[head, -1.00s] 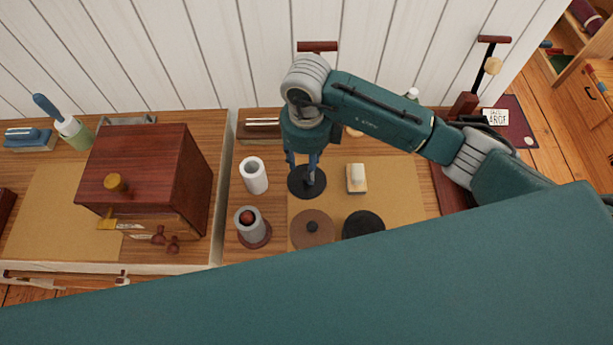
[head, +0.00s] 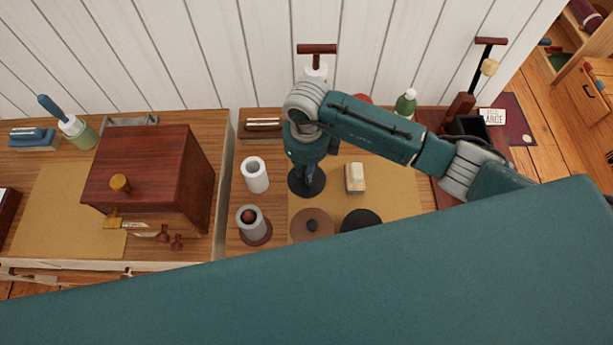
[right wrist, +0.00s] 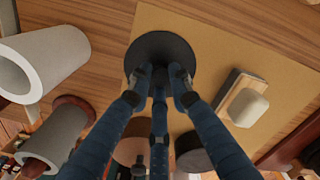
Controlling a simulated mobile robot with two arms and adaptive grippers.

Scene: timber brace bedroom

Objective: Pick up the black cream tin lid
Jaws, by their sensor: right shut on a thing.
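The black cream tin lid (head: 297,186) is a flat dark disc at the left edge of the tan mat. My right gripper (head: 307,176) is over its middle, pointing down, with its fingers shut on it. In the right wrist view the lid (right wrist: 162,46) shows beyond the fingertips (right wrist: 160,80), which close around its centre and hide the grip point. I cannot tell whether the lid is clear of the surface. A second black round thing (head: 360,220) stands on the mat, partly hidden by my own teal body. My left gripper is not in view.
A pale block on a base (head: 355,178) stands right. A white cylinder (head: 255,174) and a grey cup (head: 251,221) stand left. A red-brown box (head: 150,175) is farther left.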

